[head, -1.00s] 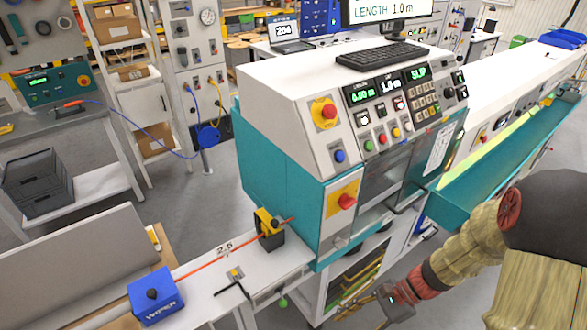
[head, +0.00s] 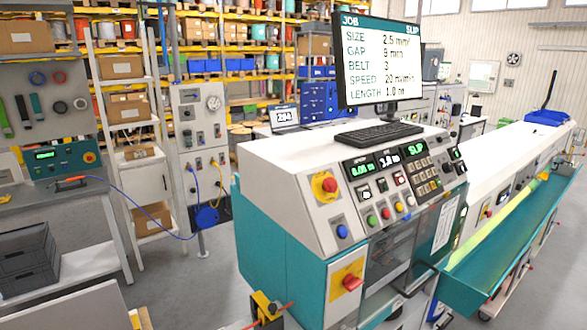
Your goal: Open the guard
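The machine (head: 285,215) is a white and teal cabinet with a sloped control panel. On its front, beside the yellow plate with a red rotary switch (head: 351,283), is a grey see-through panel (head: 388,258), which looks like the guard. It appears closed, lying flush with the front, though its lower edge and any handle are hard to make out. A white sheet with print (head: 440,230) is to its right. My gripper and arm are not in this view.
A monitor (head: 378,62) and a keyboard (head: 378,134) stand on top of the machine. A long teal trough (head: 510,245) runs off to the right. A yellow block with orange cable (head: 263,308) is at the lower left. Grey floor (head: 185,280) is clear on the left.

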